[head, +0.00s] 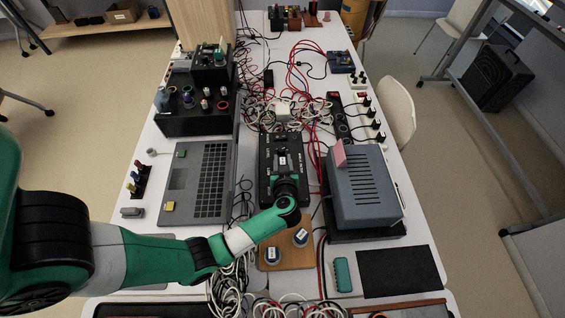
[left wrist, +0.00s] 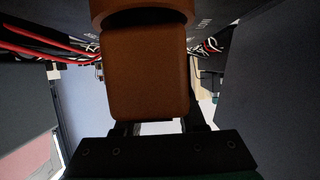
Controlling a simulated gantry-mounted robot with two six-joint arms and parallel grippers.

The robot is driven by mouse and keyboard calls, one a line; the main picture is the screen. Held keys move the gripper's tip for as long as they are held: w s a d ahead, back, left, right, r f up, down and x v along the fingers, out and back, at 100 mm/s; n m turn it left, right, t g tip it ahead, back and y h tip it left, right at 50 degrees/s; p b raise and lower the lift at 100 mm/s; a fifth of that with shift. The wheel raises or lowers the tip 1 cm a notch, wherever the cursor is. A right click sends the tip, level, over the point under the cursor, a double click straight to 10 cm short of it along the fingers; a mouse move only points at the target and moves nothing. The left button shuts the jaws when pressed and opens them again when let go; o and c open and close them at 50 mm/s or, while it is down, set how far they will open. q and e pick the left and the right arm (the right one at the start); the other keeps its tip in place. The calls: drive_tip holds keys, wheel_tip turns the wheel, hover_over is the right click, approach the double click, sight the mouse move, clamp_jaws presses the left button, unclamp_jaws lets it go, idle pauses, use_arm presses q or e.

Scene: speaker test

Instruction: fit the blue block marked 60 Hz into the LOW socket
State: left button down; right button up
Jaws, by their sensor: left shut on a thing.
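My left gripper (head: 286,187) is over the near end of a black panel (head: 283,148) in the middle of the table. It is shut on an orange-brown block (left wrist: 146,75), which fills the middle of the left wrist view. No blue face or 60 Hz mark shows on it. Two round pieces with pale, blue-tinted tops, one nearer (head: 272,255) and one farther right (head: 300,237), stand on a wooden board; their marks are too small to read. The LOW socket cannot be made out; my gripper hides the panel's near end. My right gripper is not in view.
A laptop (head: 203,180) lies left of the panel and a grey-blue box (head: 363,188) stands right of it. The wooden board (head: 285,263) lies in front. Red, black and white cables run around the panel. A dark mat (head: 400,271) lies at the front right.

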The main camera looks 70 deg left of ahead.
use_arm(q)
drive_tip(key=shift+f, duration=0.2)
drive_tip(key=c, duration=0.5)
unclamp_jaws()
drive_tip(key=shift+r, duration=0.15)
drive_tip(key=p+v, duration=0.4)
drive_tip(key=v, duration=0.8)
drive_tip(key=shift+p, duration=0.4)
